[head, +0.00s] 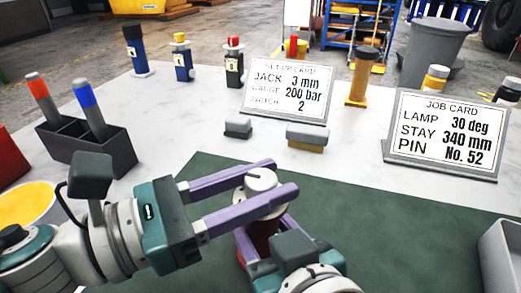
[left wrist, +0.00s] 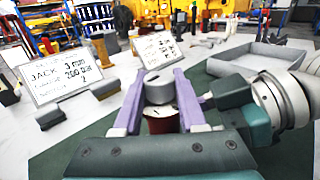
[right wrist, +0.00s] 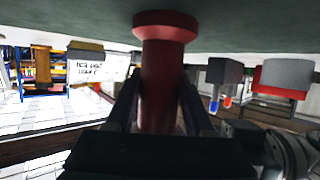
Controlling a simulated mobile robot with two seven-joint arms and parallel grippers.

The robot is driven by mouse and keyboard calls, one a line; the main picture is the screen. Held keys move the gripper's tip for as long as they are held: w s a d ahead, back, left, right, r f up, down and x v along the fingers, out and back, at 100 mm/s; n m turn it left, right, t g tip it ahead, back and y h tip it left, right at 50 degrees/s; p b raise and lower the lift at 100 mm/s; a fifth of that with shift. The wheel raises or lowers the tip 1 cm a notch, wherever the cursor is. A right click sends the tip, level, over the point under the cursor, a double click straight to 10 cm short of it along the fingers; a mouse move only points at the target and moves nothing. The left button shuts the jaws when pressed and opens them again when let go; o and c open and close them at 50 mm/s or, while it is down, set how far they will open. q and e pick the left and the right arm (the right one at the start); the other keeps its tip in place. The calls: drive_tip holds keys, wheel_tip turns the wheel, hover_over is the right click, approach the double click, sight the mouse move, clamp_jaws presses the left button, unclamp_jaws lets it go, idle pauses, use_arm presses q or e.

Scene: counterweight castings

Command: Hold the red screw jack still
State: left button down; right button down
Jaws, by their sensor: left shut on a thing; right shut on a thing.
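The red screw jack (head: 262,238) stands on the green mat, with a pale grey round top (head: 261,180) above its red body. My left gripper (head: 284,178) is shut on the grey top, its purple fingers on either side. The left wrist view shows the grey top (left wrist: 159,88) between those fingers and the red body (left wrist: 162,122) below. My right gripper (head: 264,226) is shut on the red body, lower down. In the right wrist view, which is upside down, the red body (right wrist: 163,80) and its wider foot show; the dark fingers flank it.
A setup card (head: 287,92) reads jack 3 mm, gauge 200 bar, switch 2. A job card (head: 442,133) stands at right. A dark holder (head: 110,150) with red and blue-topped sticks is at left. A grey tray (head: 497,255) sits at right. The mat (head: 390,220) right of the jack is clear.

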sight(260, 178)
use_arm(q)
drive_tip(key=shift+d+f+m+g+h, duration=0.15)
drive_tip(key=shift+m+g+h, duration=0.4)
drive_tip(key=shift+m+g, duration=0.9)
drive_tip(key=shift+a+f+m+g+h, duration=0.1)
drive_tip(key=shift+m+g+h, duration=0.6)
drive_tip(key=shift+g, duration=1.25)
drive_tip(key=shift+r+m+g, duration=0.15)
drive_tip(key=shift+m+g, duration=0.4)
drive_tip(key=shift+g, duration=0.05)
drive_tip(key=shift+c, duration=2.3)
unclamp_jaws()
drive_tip(key=shift+r, duration=0.1)
drive_tip(key=shift+r, duration=0.1)
drive_tip(key=shift+a+r, duration=0.2)
drive_tip(key=shift+r, duration=0.2)
drive_tip(key=shift+s+r, duration=0.1)
drive_tip(key=shift+r, duration=4.4)
